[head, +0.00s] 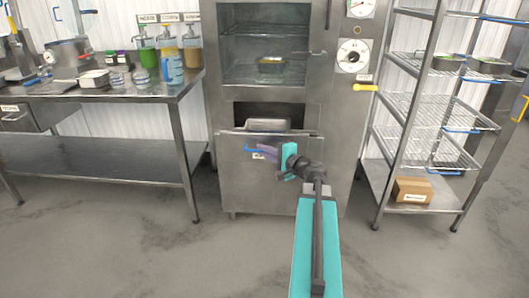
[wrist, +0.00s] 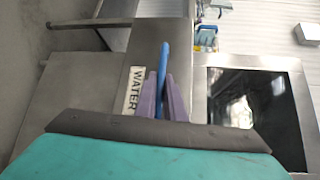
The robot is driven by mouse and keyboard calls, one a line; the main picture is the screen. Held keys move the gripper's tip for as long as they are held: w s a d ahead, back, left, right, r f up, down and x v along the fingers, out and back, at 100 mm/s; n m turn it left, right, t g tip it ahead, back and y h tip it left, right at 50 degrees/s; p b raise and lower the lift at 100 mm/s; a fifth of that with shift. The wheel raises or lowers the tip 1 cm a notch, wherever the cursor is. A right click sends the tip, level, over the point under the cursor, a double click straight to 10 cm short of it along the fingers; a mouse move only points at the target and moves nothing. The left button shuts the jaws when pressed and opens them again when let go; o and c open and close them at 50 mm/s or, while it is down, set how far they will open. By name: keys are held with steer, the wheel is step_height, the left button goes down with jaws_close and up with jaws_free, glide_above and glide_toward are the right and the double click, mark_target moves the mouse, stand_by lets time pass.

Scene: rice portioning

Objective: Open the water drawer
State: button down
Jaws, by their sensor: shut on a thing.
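The water drawer (head: 235,165) is the steel front low in the tall steel cabinet. Its blue bar handle (head: 249,149) shows at the left of my gripper (head: 268,152). In the wrist view, the purple fingers of my gripper (wrist: 162,98) are shut around the blue handle (wrist: 164,55), one on each side. A white label reading WATER (wrist: 134,91) is on the drawer front beside the fingers. My gripper hides part of the handle and front in the head view. How far the drawer stands out is hard to tell.
A metal pan (head: 267,125) shows in the dark opening above the drawer front. A steel table (head: 100,93) with bottles and pots stands left. A wire rack (head: 412,105) with a cardboard box (head: 411,190) stands right. The floor (head: 190,255) before the cabinet is clear.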

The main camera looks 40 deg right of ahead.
steer(key=shift+s+d, duration=0.1)
steer(key=shift+d, duration=0.1)
steer(key=c, duration=1.9)
jaws_free()
steer(key=shift+o, duration=0.2)
steer(key=shift+a, duration=0.15)
steer(key=shift+s, duration=0.1)
steer(key=s+p, duration=0.1)
steer(key=s, duration=0.1)
steer(key=s+r+p, duration=0.1)
steer(key=s, duration=0.2)
steer(key=shift+s, duration=0.35)
steer(key=p, duration=0.3)
steer(key=shift+s+r, duration=0.1)
steer(key=shift+s, duration=0.3)
steer(key=s+p, duration=0.2)
steer(key=p, duration=0.5)
steer(key=shift+s+r+p, duration=0.2)
steer(key=shift+p, duration=0.1)
